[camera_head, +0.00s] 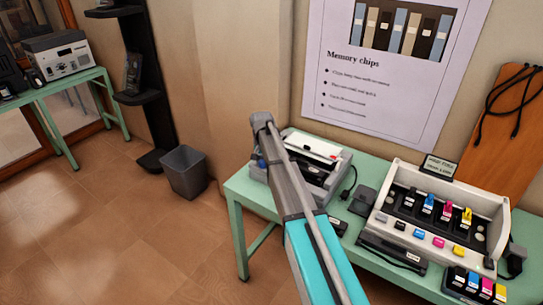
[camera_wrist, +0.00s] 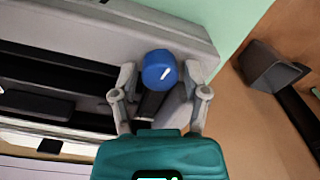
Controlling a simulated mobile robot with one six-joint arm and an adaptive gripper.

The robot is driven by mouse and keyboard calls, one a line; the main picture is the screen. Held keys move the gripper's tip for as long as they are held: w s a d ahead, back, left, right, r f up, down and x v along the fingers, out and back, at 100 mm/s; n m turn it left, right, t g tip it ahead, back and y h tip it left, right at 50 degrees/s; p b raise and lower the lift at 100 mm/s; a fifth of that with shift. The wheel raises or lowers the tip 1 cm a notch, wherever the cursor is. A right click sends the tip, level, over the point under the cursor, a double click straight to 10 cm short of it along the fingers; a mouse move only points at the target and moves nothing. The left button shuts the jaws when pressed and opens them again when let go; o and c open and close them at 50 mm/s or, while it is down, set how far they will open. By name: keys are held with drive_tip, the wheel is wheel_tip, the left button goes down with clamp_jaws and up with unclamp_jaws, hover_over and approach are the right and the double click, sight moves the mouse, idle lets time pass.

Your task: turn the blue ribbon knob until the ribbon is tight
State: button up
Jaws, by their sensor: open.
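The blue knob (camera_wrist: 159,70) is round with a white mark, at the end of a grey machine (camera_wrist: 100,20) with dark slots. My gripper (camera_wrist: 160,76) is open in the wrist view, with one finger on each side of the knob. Whether the fingers touch it cannot be told. The same machine (camera_head: 325,148) shows in the head view at the left end of the green table, partly behind my arm; my gripper is not clearly visible there. No ribbon can be made out, so its tightness cannot be told.
On the green table (camera_head: 236,190), a white ink cartridge display (camera_head: 408,225) stands to the right of the machine. A grey bin (camera_head: 184,172) stands on the floor to the left; it also shows in the wrist view (camera_wrist: 270,66). The wall is close behind the table.

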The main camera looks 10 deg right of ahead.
sight(262, 162)
drive_tip(key=n, duration=0.5)
drive_tip(key=shift+n, duration=0.4)
drive_tip(key=n, duration=0.5)
drive_tip(key=shift+n, duration=0.4)
drive_tip(key=n, duration=0.5)
drive_tip(key=shift+n, duration=0.3)
drive_tip(key=n, duration=0.5)
drive_tip(key=shift+n, duration=0.4)
wheel_tip(262, 162, up, 14)
drive_tip(key=p, duration=1.4)
drive_tip(key=s+m, duration=0.8)
drive_tip(key=s, duration=0.5)
drive_tip(key=shift+s+d+f, duration=0.25)
drive_tip(key=shift+s+d, duration=0.05)
drive_tip(key=shift+s, duration=0.1)
